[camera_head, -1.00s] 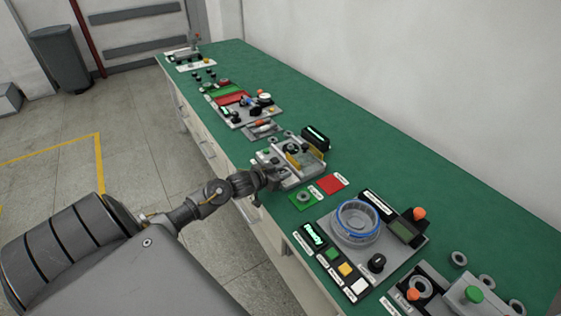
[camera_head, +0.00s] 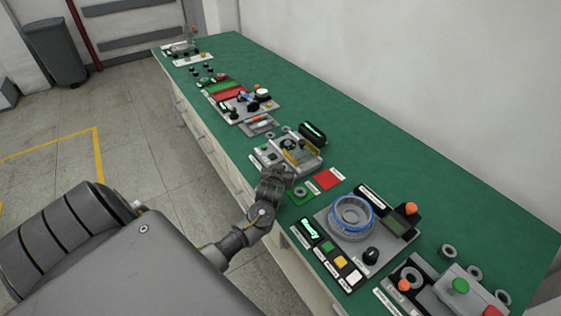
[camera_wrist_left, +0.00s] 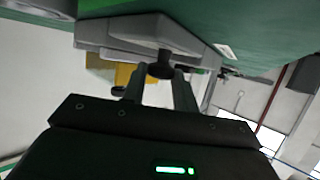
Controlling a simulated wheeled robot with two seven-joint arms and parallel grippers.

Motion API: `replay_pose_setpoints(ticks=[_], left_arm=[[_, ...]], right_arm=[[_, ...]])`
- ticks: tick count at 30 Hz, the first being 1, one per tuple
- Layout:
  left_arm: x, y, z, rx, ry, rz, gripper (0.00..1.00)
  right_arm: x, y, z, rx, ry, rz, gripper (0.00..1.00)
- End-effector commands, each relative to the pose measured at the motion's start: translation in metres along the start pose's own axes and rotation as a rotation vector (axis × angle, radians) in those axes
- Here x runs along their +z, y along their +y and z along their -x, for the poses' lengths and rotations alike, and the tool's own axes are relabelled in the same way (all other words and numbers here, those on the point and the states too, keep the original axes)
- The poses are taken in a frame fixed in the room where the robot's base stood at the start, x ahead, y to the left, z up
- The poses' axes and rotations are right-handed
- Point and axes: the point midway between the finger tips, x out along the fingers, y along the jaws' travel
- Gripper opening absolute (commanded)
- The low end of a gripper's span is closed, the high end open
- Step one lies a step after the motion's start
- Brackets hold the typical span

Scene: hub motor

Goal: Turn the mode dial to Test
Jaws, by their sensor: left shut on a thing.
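My left gripper (camera_head: 281,172) is at the front edge of the grey fixture (camera_head: 273,157) that carries yellow parts, midway along the bench. In the left wrist view, my left gripper (camera_wrist_left: 158,76) is shut, with a dark round knob (camera_wrist_left: 160,64) at its fingertips. This knob is on the near side of the grey fixture. In the head view my gripper hides it. No Test mark or pointer on it can be read. Another black dial (camera_head: 370,255) stands on the nearer station, apart from my gripper. My right gripper is not in view.
The nearer station has a blue-ringed drum (camera_head: 352,218), a lit display (camera_head: 308,229) and several buttons. The back strip of the green bench (camera_head: 410,165) is clear.

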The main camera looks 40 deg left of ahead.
Motion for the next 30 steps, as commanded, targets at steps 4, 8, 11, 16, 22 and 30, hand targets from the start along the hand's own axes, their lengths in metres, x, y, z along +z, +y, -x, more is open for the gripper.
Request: replay_pose_setpoints(ticks=[4,8,11,16,22,30], left_arm=[[-0.002,0.000,0.000,-0.005,0.005,0.004,0.06],[-0.002,0.000,0.000,-0.004,0.005,0.004,0.06],[-0.003,0.000,0.000,-0.004,0.005,0.004,0.06],[-0.002,0.000,0.000,-0.004,0.004,0.004,0.48],[-0.001,0.000,0.000,-0.004,0.002,0.003,0.50],[0.001,0.001,0.017,-0.001,0.001,0.004,0.50]], right_arm=[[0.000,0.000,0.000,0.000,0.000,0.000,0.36],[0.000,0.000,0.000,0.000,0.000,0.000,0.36],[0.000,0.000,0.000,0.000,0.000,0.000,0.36],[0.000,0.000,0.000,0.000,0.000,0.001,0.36],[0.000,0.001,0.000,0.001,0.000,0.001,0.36],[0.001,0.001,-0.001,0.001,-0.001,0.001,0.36]])
